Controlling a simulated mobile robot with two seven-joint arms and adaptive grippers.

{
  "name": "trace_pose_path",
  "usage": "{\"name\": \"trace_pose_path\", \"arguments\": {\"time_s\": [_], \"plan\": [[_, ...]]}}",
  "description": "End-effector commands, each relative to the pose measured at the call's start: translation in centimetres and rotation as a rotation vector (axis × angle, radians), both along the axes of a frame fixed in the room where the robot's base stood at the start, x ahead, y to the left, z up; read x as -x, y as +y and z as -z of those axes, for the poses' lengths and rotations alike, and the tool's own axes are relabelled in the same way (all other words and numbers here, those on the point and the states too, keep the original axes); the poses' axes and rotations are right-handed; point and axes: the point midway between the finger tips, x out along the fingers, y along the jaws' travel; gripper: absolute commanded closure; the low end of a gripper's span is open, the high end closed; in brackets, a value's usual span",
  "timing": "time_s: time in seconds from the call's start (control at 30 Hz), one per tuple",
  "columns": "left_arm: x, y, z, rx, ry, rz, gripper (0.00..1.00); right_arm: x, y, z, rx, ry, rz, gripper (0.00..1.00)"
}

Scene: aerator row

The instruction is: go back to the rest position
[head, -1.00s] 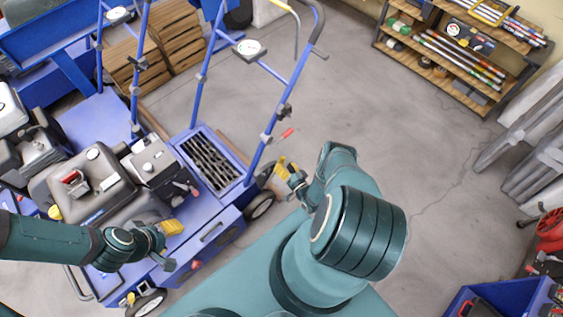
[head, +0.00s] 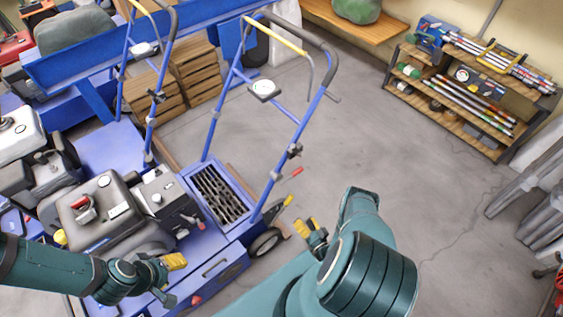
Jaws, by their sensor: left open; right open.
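My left gripper (head: 172,279) comes in at the lower left. Its yellow-tipped fingers are open and look empty, in front of the blue aerator's lower body. My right gripper (head: 305,229) shows at the lower middle, partly hidden behind my own arm. Its yellow fingertips are open and look empty, just right of the aerator's wheel. The blue aerator (head: 215,246) has a grey and black engine (head: 104,208), a slotted tray of dark tines (head: 217,195) and an upright tubular handle (head: 227,80).
A second blue machine (head: 105,62) stands behind at the upper left, near wooden crates (head: 193,80). A wooden shelf (head: 446,110) with tools and rods is at the upper right. Grey posts (head: 540,190) lean at the right edge. The concrete floor (head: 350,130) between is clear.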

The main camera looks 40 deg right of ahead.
Motion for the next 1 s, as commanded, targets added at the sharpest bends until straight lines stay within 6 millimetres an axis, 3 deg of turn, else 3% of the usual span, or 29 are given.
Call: {"name": "trace_pose_path", "arguments": {"time_s": [0.27,0.43,0.57,0.67,0.8,0.9,1.0], "plan": [[0.0,0.0,0.0,0.000,0.000,0.000,0.50,-0.8,-0.2,-0.2,0.005,0.018,-0.003,0.45],[0.0,0.0,0.0,0.000,0.000,0.000,0.50,-5.5,-0.5,-1.9,0.025,0.158,-0.030,0.45],[0.0,0.0,0.0,0.000,0.000,0.000,0.50,-9.6,0.8,-4.3,0.039,0.325,-0.074,0.45],[0.0,0.0,0.0,0.000,0.000,0.000,0.50,-11.9,2.7,-6.6,0.044,0.442,-0.117,0.45],[0.0,0.0,0.0,0.000,0.000,0.000,0.50,-13.7,6.8,-10.6,0.046,0.608,-0.205,0.45],[0.0,0.0,0.0,0.000,0.000,0.000,0.50,-13.7,10.6,-14.3,0.050,0.734,-0.290,0.45],[0.0,0.0,0.0,0.000,0.000,0.000,0.50,-12.3,14.9,-18.3,0.055,0.860,-0.389,0.45]]}}
